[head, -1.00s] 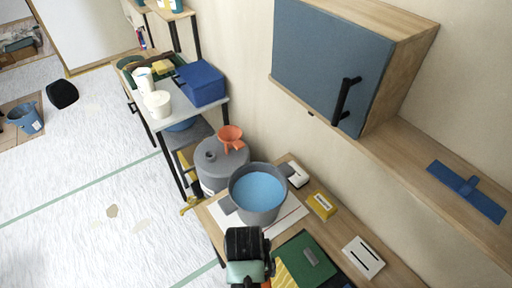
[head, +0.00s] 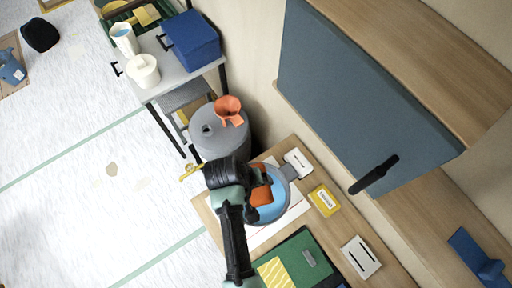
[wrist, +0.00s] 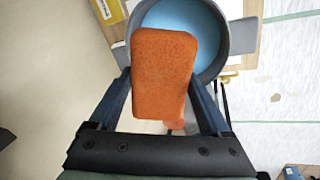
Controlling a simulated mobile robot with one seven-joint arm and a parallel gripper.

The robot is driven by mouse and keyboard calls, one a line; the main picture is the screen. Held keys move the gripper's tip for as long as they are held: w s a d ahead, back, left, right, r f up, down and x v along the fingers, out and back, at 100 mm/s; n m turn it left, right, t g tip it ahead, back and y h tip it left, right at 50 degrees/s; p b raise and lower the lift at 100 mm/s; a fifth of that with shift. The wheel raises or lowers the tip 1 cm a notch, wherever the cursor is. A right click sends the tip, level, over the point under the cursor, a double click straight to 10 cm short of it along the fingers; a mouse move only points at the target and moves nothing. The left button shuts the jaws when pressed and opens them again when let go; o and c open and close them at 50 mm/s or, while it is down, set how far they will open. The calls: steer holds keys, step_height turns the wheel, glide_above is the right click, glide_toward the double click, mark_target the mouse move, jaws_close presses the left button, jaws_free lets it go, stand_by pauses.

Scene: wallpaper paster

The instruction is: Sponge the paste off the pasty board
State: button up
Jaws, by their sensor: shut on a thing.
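My gripper (head: 262,187) is shut on an orange sponge (wrist: 163,75), which sits between its two fingers in the wrist view. The sponge is over the grey bucket of blue water (head: 280,205); I cannot tell whether it touches the water. The bucket also shows behind the sponge in the wrist view (wrist: 240,45). My arm hides part of the bucket in the head view. A green board (head: 303,245) lies on the table at the bottom of the head view, with a yellow streaked patch (head: 275,272) on it. Its lower edge is out of view.
A white box (head: 298,162), a yellow labelled block (head: 324,200) and a white slotted plate (head: 361,257) lie along the table's wall side. A grey drum with an orange funnel (head: 229,108) stands behind. A blue wall cabinet (head: 350,100) overhangs at right.

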steer(key=shift+w+f, duration=0.1)
steer(key=shift+w, duration=0.2)
steer(key=shift+s+f+b, duration=0.4)
steer(key=shift+f+b, duration=0.4)
steer(key=shift+b, duration=0.25)
step_height(320, 180, down, 9)
steer(key=b, duration=0.7)
steer(key=shift+w+r, duration=0.2)
steer(key=shift+f, duration=0.1)
steer(key=shift+f, duration=1.25)
steer(key=shift+f, duration=0.15)
